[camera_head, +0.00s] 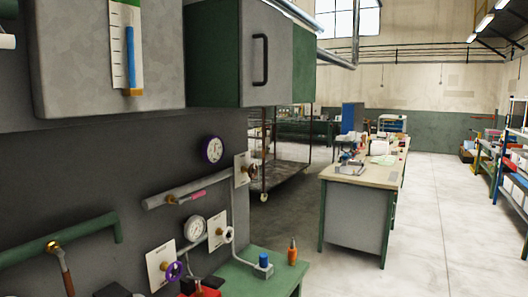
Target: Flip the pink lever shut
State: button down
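The pink lever (192,196) is on a grey pipe (163,196) that runs along the dark panel at the middle left. Its brass-coloured pivot (171,199) sits on the pipe, and the handle points right, roughly along the pipe. My gripper is not seen in this view, and nothing visible touches the lever.
Round gauges (212,149) and valves on white plates (165,264) surround the lever. A brown-handled lever (66,270) hangs from a green pipe (60,243) at lower left. A grey-green cabinet (262,55) overhangs above. Open floor (430,240) lies right, past a workbench (358,212).

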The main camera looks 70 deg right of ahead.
aim_at(201, 193)
jog(key=k+z, duration=0.15)
jog(key=z, duration=1.65)
